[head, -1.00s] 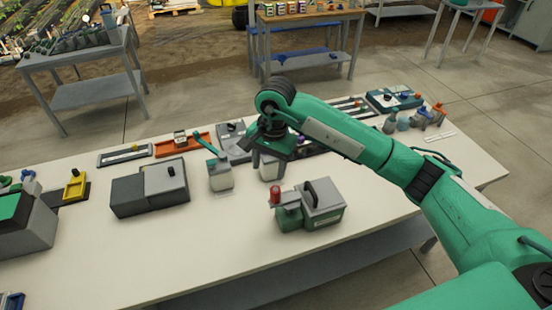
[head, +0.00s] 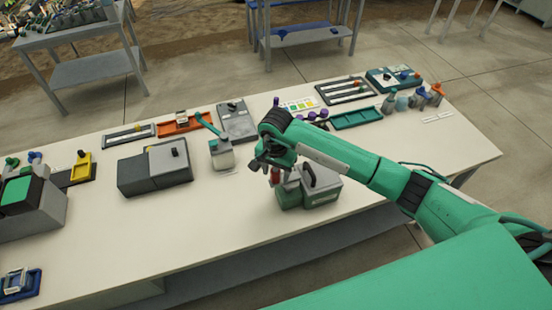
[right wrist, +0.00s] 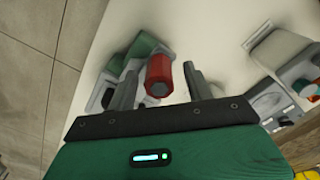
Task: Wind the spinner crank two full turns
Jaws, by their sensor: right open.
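The spinner unit (head: 322,186), a green and grey box with a dark handle on top, stands near the front edge of the white table. Its crank has an upright red knob (head: 275,176) on the left side, partly hidden by my right gripper in the head view. My right gripper (head: 266,163) is right over the knob and open. In the right wrist view the red knob (right wrist: 160,76) lies between the two spread fingers of the gripper (right wrist: 160,68), with a gap visible on each side. My left gripper is not in view.
A white bottle with a green lever (head: 221,153) stands left of the spinner. A dark grey box (head: 140,177) is farther left. Trays and small parts, including a green tray (head: 357,118), line the back edge. The table front between boxes is clear.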

